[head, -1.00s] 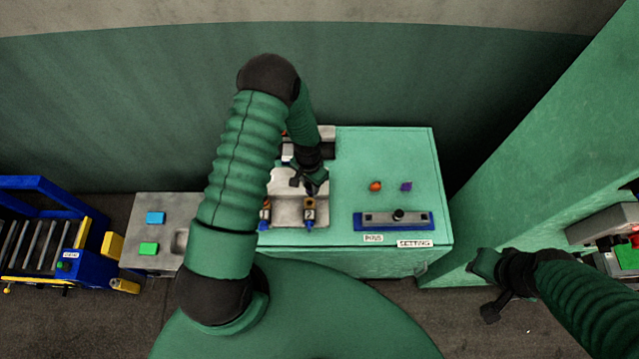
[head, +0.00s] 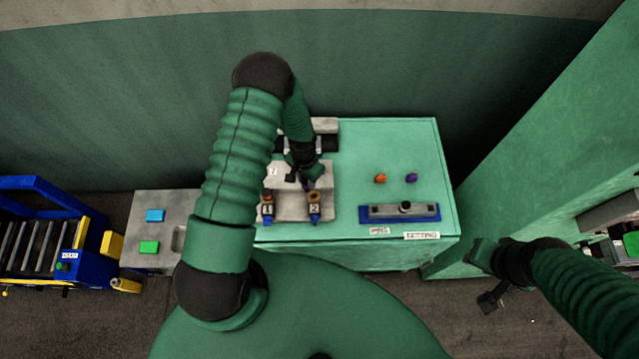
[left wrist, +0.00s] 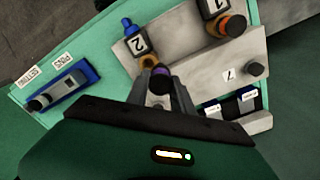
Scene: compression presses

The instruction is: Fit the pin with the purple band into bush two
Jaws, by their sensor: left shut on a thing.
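The pin with the purple band (head: 308,185) is in my left gripper (head: 306,179), just behind bush two (head: 314,207) in the head view. In the left wrist view my left gripper (left wrist: 158,90) is shut on the purple-banded pin (left wrist: 160,77), beside the orange ring of bush two (left wrist: 149,61). Bush two has a label "2" and a blue end. The pin's lower end is hidden, and I cannot tell whether it touches the bush. Bush one (head: 267,207) stands to the left. My right gripper (head: 486,280) is empty, its fingers apart, off the bench's right side.
A blue pin holder (head: 372,214) with a grey block lies at the bench's front right. An orange piece (head: 380,178) and a purple piece (head: 411,177) stand behind it. The green bench top (head: 400,145) is clear further back. A roller stand (head: 40,235) is far left.

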